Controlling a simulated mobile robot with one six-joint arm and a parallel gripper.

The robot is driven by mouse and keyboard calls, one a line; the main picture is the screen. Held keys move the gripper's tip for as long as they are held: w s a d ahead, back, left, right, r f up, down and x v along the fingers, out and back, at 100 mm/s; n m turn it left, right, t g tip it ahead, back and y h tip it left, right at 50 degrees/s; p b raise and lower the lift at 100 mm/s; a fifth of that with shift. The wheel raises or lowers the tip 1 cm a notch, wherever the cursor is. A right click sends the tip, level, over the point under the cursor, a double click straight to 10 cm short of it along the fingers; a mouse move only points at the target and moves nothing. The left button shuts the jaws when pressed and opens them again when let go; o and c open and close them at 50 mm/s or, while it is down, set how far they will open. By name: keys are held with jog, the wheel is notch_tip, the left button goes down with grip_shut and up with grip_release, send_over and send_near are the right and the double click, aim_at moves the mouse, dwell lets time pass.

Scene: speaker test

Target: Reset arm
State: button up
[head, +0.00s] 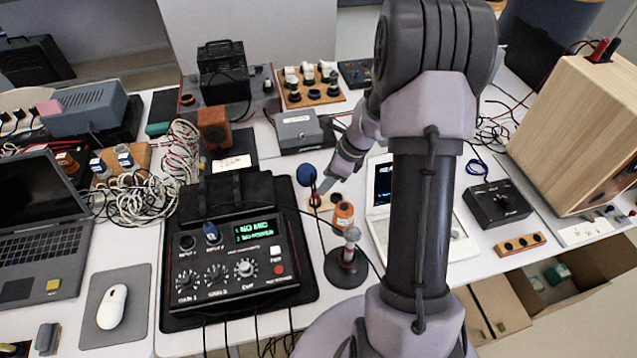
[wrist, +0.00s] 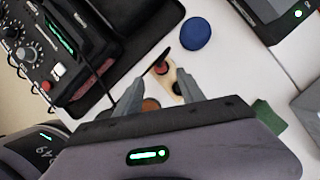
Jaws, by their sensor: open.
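My gripper (head: 328,184) is open and empty, hanging low over the middle of the table at the end of my arm. In the wrist view its two fingers (wrist: 160,84) stand apart. A small wooden board (wrist: 170,80) with a red-and-black part shows between and beyond them; I cannot tell the height gap. An orange cylinder (head: 343,214) stands near the gripper in the head view. A blue disc (head: 306,175) on a thin stem is just left of the gripper; a blue disc also shows in the wrist view (wrist: 195,33). My arm hides part of the table.
A black control box (head: 239,262) with green display is left of a round black stand (head: 346,268). A large wooden speaker cabinet (head: 570,135) stands right. Tangled cables (head: 150,190) lie left. Clear table is scarce.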

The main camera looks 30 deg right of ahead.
jog(key=p+v, duration=0.3)
jog(key=v, duration=0.6)
jog(key=a+r+n, duration=0.6)
jog(key=a+r, duration=0.2)
jog(key=r, duration=0.1)
jog(key=s+a+r+n+t, duration=0.1)
jog(key=s+a+r+n, duration=0.3)
jog(key=s+a+n, duration=0.3)
jog(key=s+a+r+n+t+h+b, duration=0.1)
jog(key=s+a+r+n, duration=0.4)
jog(key=s+n, duration=0.5)
jog(key=s+a, duration=0.1)
jog(key=a, duration=0.1)
jog(key=shift+a+r+b, duration=0.3)
jog(key=shift+a, duration=0.05)
